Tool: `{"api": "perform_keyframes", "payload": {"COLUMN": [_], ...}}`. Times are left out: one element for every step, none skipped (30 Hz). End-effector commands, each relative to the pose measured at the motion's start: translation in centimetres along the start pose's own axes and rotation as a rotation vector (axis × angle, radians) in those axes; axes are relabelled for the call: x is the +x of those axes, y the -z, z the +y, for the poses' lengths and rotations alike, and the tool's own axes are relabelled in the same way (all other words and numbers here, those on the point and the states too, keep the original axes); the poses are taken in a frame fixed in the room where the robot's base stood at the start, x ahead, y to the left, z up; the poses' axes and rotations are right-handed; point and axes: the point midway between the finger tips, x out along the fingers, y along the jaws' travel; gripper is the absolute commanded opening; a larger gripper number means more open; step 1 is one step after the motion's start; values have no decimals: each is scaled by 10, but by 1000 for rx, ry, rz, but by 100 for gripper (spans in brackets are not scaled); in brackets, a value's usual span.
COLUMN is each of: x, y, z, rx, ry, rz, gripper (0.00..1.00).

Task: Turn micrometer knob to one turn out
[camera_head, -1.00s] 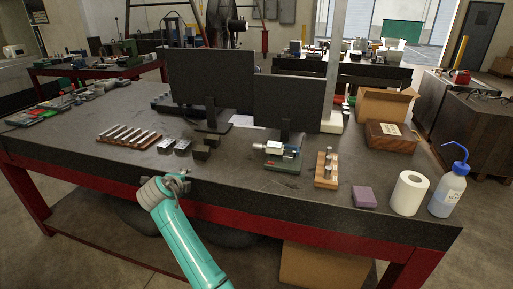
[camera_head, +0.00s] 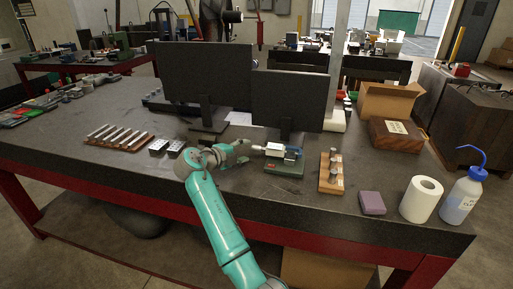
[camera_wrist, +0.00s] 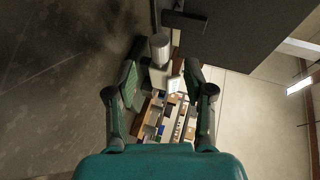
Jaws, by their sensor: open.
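The micrometer fixture (camera_head: 284,168) is a small block on a green base on the dark bench, with a silver-blue body on top. Its pale knob (camera_head: 260,149) points left. My gripper (camera_head: 248,150) is at bench height just left of the knob, facing right toward it. In the wrist view, my open gripper (camera_wrist: 160,78) has one finger on each side, and a pale grey cylinder that looks like the knob (camera_wrist: 159,48) shows in line with the gap. Whether the fingertips overlap the knob or touch it I cannot tell.
Two dark monitors (camera_head: 206,75) stand behind the fixture. A wooden block with metal pins (camera_head: 331,184) is to its right, then a purple block (camera_head: 372,203), a paper roll (camera_head: 422,199) and a wash bottle (camera_head: 463,196). Metal blocks (camera_head: 158,147) lie left of my arm.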

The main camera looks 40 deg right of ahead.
Motion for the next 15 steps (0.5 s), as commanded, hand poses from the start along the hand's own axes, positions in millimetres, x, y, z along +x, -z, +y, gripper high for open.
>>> {"api": "perform_keyframes", "payload": {"x": [10,16,24,29,34,41,46,50,55,59,62,67,69,71,74], "y": [0,0,1,0,0,0,0,0,0,0,0,0,-1,-1,-1], "z": [0,0,0,0,0,0,0,0,0,0,0,0,0,0,0], "rx": [-1,-1,-1,-1,-1,0,0,-1,-1,-1,-1,-1,-1,0,0], "ry": [0,0,-1,-1,-1,-2,-1,-1,-1,-1,-1,-1,0,0,0], "rz": [2,2,2,1,0,1,1,0,0,0,0,0,-1,-1,-2], "gripper": [52,52,52,52,52,52,52,52,52,52,52,52,52,52,52]}}
